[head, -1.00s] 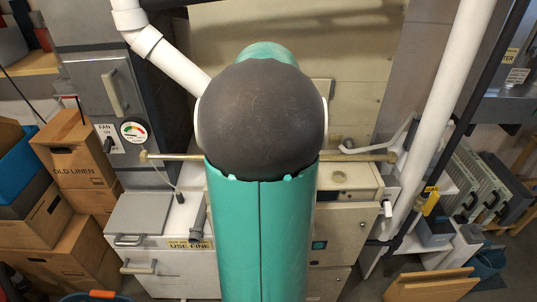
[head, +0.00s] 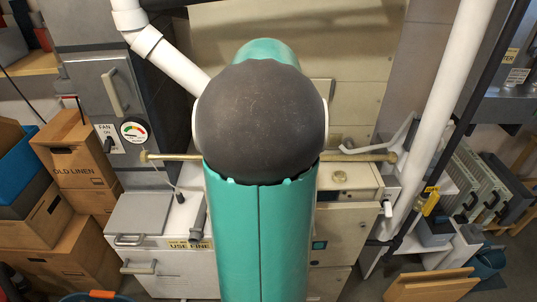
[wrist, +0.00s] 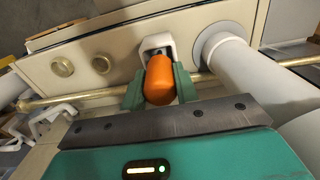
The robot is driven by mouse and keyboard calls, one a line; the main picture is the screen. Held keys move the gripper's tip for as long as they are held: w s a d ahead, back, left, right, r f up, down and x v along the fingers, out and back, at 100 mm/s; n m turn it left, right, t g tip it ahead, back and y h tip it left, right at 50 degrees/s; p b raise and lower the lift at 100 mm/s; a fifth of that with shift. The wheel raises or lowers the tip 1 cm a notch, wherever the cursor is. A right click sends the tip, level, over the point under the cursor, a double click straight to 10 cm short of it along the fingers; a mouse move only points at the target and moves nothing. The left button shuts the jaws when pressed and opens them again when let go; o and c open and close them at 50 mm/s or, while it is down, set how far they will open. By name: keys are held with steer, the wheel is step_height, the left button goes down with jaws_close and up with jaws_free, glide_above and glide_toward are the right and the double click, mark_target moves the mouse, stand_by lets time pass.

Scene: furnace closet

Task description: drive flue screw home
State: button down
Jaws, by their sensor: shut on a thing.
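In the wrist view my gripper (wrist: 158,88) has its green fingers on both sides of an orange rounded handle (wrist: 160,78) and is shut on it. The handle looks like that of a screwdriver; its shaft and tip are hidden. A pale bracket (wrist: 156,44) stands right behind the handle. A thick white pipe (wrist: 245,75) with a grey collar runs just right of the gripper. A white pipe (head: 172,68) also enters behind my arm in the head view. I cannot see the flue screw. My arm hides the gripper in the head view.
A brass rail (head: 175,157) crosses behind my arm, and it passes close to the gripper in the wrist view (wrist: 90,95). A cream panel with round knobs (wrist: 101,64) is at upper left. Cardboard boxes (head: 77,150) stand left; a tall white pipe (head: 440,120) stands right.

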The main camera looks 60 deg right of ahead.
steer(key=shift+r, duration=3.35)
steer(key=shift+s, duration=0.15)
